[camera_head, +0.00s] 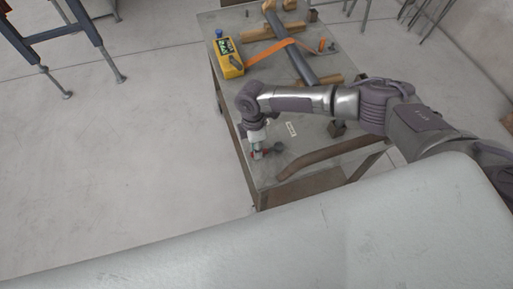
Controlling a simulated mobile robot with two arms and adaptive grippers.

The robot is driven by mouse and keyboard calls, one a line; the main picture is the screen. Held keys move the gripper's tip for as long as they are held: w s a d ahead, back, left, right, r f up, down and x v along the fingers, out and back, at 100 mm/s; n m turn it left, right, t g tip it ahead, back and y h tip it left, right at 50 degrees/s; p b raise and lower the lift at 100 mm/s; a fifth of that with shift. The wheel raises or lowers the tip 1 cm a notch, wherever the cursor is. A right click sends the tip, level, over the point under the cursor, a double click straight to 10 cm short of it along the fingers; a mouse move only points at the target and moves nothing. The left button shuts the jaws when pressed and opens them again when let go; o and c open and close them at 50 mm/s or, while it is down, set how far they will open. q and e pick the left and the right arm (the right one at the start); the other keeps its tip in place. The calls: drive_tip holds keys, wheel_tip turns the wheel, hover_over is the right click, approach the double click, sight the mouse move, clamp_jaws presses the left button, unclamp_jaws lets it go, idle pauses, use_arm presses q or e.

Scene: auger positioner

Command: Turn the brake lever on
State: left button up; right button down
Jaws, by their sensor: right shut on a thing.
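My right arm comes in from the right over a grey metal table (232,98). My right gripper (258,154) is low at the table's near left corner. It is shut on a small part with red on it, which I take to be the brake lever (266,153). The gripper and wrist hide much of this part, so its angle cannot be told. A dark round piece (278,147) sits just to its right. My left gripper is not in view.
A yellow device (229,61) and a dark tube (290,50) with an orange strap (268,50) lie farther back on the table. A brown curved bar (325,155) runs along the near side. Open floor lies left.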

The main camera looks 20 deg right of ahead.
sight(270, 131)
drive_tip(key=shift+w, duration=0.1)
drive_tip(key=w+m, duration=0.1)
drive_tip(key=m, duration=0.2)
drive_tip(key=w+m+p, duration=0.1)
drive_tip(key=shift+w+d+r+m+y, duration=0.1)
drive_tip(key=shift+w+d+m+y, duration=0.2)
drive_tip(key=shift+w+d+y, duration=0.1)
drive_tip(key=m, duration=0.1)
drive_tip(key=w+d+m+p, duration=0.1)
drive_tip(key=m, duration=0.1)
drive_tip(key=w+m, duration=0.1)
drive_tip(key=shift+w+d+m+t+y+p, duration=0.1)
drive_tip(key=shift+d+m+t+y+p, duration=0.2)
drive_tip(key=shift+y, duration=0.1)
drive_tip(key=d+m+p, duration=0.1)
drive_tip(key=w+d+m, duration=0.1)
drive_tip(key=m, duration=0.1)
drive_tip(key=shift+w+r+m+t+p, duration=0.1)
drive_tip(key=shift+w+m+t+p, duration=0.05)
drive_tip(key=shift+m+t+p, duration=0.2)
drive_tip(key=shift+w+d+m+t+y+p, duration=0.15)
drive_tip(key=shift+w+d+m+t+p, duration=0.1)
drive_tip(key=shift+d+m+p, duration=0.8)
drive_tip(key=shift+w+d+m+t+y+p, duration=0.2)
drive_tip(key=shift+d+m+p, duration=0.3)
drive_tip(key=shift+m, duration=1)
drive_tip(key=shift+d, duration=0.1)
drive_tip(key=c, duration=1.1)
unclamp_jaws()
drive_tip(key=shift+s, duration=0.1)
